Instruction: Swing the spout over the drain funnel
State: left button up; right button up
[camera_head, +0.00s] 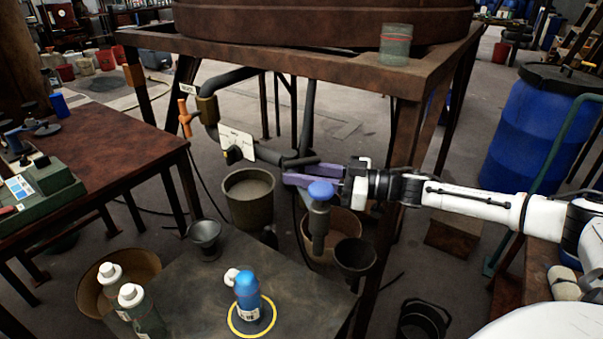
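The spout (318,225) is a grey downward pipe with a blue cap (320,189) on top. Its lower end hangs left of a dark funnel (355,257), not over its mouth. A second grey funnel (205,236) stands further left, at the table's back edge. No label shows which is the drain funnel. My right gripper (305,176) reaches in from the right with purple fingers at the spout's top, just behind the blue cap. The cap hides part of the fingers, so its grip and contact are unclear. My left gripper is out of view.
A blue bottle (247,289) stands in a yellow ring on the dark low table (190,282). White-capped bottles (139,308) stand at its left. A bucket (249,197) of grey liquid stands behind. A rusty frame leg (405,135) rises behind my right wrist.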

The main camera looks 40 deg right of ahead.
jog(key=shift+s, duration=0.1)
jog(key=shift+s+d, duration=0.2)
jog(key=p+v, duration=0.2)
jog(key=v, duration=0.7)
jog(key=shift+s+d, duration=0.15)
jog(key=shift+s, duration=0.05)
